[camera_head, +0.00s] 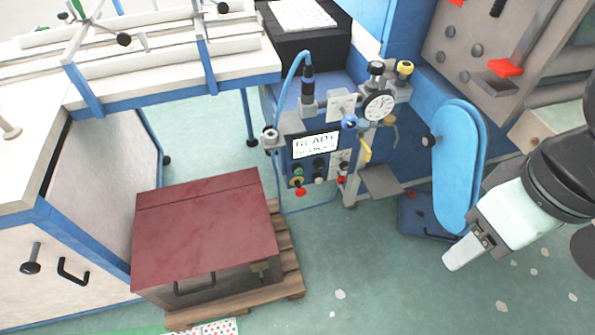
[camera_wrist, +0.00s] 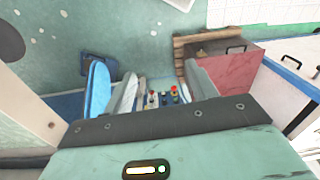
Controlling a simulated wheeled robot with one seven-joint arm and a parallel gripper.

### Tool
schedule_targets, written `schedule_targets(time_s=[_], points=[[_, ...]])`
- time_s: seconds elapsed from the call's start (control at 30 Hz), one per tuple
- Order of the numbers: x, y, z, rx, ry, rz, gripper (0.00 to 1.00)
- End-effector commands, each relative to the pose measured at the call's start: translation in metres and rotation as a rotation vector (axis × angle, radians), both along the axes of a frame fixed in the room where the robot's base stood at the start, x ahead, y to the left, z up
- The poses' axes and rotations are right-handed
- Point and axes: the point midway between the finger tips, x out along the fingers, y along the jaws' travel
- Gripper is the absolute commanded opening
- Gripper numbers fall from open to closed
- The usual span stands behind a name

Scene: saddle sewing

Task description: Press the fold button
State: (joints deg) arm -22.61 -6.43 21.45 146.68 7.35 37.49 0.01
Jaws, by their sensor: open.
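The control panel (camera_head: 317,160) is on the blue machine frame in the middle of the head view. Its lit screen (camera_head: 316,145) reads "READY" on the top line; the line below is too small to read. Several small green, black, white and red buttons (camera_head: 301,192) sit under and beside the screen. I cannot tell which is the fold button. My gripper (camera_head: 457,257) is right of and apart from the panel, beside the blue belt guard. In the wrist view its open fingers (camera_wrist: 165,82) are empty, with the panel's buttons (camera_wrist: 163,98) visible between them.
A dark red box (camera_head: 205,225) stands on a wooden pallet (camera_head: 287,262) left of the panel. The blue belt guard (camera_head: 457,165) and a small grey plate (camera_head: 380,182) lie between panel and gripper. A pressure gauge (camera_head: 379,105) is above right. Green floor in front is clear.

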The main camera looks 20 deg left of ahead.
Motion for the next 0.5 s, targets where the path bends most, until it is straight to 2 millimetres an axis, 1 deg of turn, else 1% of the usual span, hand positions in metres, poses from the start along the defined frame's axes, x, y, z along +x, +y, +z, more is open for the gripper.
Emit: schedule_targets(time_s=[0.1, 0.13, 0.17, 0.2, 0.27, 0.3, 0.33, 0.5], points=[[0.0000, 0.0000, 0.0000, 0.000, 0.000, 0.000, 0.57], [0.0000, 0.0000, 0.0000, 0.000, 0.000, 0.000, 0.55], [0.0000, 0.0000, 0.0000, 0.000, 0.000, 0.000, 0.46], [0.0000, 0.0000, 0.0000, 0.000, 0.000, 0.000, 0.35], [0.0000, 0.0000, 0.0000, 0.000, 0.000, 0.000, 0.18], [0.0000, 0.0000, 0.0000, 0.000, 0.000, 0.000, 0.07], [0.0000, 0.0000, 0.0000, 0.000, 0.000, 0.000, 0.00], [0.0000, 0.0000, 0.0000, 0.000, 0.000, 0.000, 0.00]])
